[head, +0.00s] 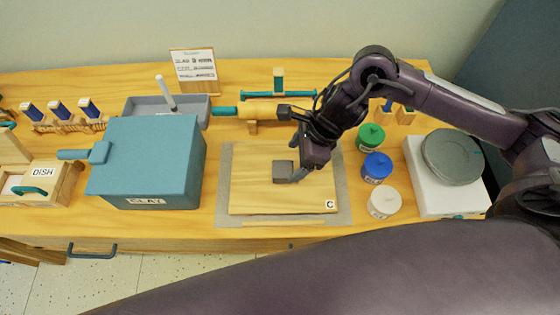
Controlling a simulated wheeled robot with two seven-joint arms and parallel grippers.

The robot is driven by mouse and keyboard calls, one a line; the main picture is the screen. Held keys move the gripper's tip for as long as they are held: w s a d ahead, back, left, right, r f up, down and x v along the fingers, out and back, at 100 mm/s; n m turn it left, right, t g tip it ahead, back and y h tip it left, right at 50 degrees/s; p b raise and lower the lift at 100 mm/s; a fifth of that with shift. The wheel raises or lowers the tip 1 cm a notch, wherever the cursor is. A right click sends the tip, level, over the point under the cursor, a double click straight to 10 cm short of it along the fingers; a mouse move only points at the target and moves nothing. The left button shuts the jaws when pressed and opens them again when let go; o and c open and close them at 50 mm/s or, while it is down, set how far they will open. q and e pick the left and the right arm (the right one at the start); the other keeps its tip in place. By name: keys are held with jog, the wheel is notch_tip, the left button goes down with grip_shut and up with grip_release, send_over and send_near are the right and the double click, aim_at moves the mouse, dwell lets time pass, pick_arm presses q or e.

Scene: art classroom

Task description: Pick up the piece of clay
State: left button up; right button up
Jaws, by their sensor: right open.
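The piece of clay looks to be the small grey block (283,171) on the wooden board marked C (257,197). My right gripper (297,172) reaches in from the right, low over the board, just right of the block. It is open. One finger is close to the block's right side; I cannot tell whether it touches. The far finger is partly hidden by the gripper's body. My left gripper is not in view.
A blue box labelled CLAY (150,165) stands left of the board. Green (370,137), blue (376,168) and white (384,202) jars stand to its right, then a scale (452,158).

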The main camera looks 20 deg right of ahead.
aim_at(281, 171)
jog(key=x, duration=0.1)
jog(key=p+x, duration=0.1)
jog(key=x, duration=0.1)
jog(key=shift+s+a+p, duration=0.15)
jog(key=shift+a+p, duration=0.15)
jog(key=shift+a, duration=0.05)
jog(key=x, duration=0.2)
jog(key=shift+w+f, duration=0.2)
jog(key=shift+f, duration=0.15)
jog(key=c, duration=0.9)
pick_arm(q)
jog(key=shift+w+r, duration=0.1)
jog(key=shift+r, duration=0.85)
pick_arm(e)
jog(key=shift+c, duration=1.3)
jog(key=shift+r, duration=0.15)
